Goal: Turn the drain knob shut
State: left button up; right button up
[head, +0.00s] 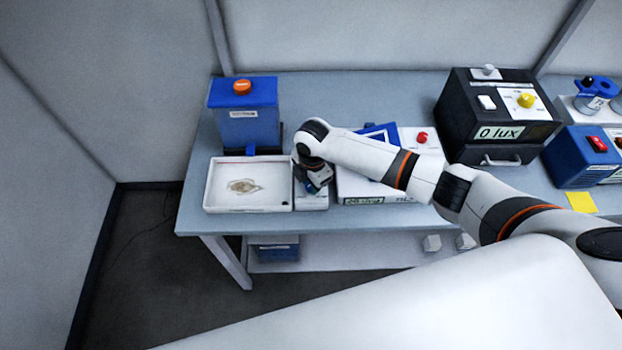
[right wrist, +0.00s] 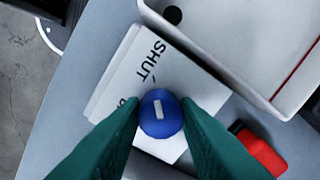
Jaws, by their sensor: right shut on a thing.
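The drain knob (right wrist: 158,124) is round and blue with a short white mark on top, seen in the right wrist view. It sits on a white block (right wrist: 122,72) lettered "SHUT"; another letter is mostly hidden by a finger. The white mark points roughly toward "SHUT". My right gripper (right wrist: 161,112) is shut on the knob, a green finger on each side. In the head view my right gripper (head: 314,187) is over the block (head: 311,204), and the wrist hides the knob. My left gripper is in neither view.
A white tray (head: 209,193) with a pale yellowish patch lies left of the block. A blue tank (head: 243,128) with an orange cap stands behind it. A device with a red knob (head: 422,137) and a black "0 lux" box (head: 455,110) stand to the right.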

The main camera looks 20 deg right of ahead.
jog(key=shift+w+r, duration=0.15)
dwell(0.3)
jog(key=o, duration=1)
jog(key=shift+s+d+r+b, duration=0.15)
jog(key=shift+r+b, duration=0.65)
jog(key=shift+r, duration=2.2)
jog(key=shift+s+r+b, duration=0.15)
jog(key=shift+r+b, duration=0.6)
jog(key=shift+r, duration=2.2)
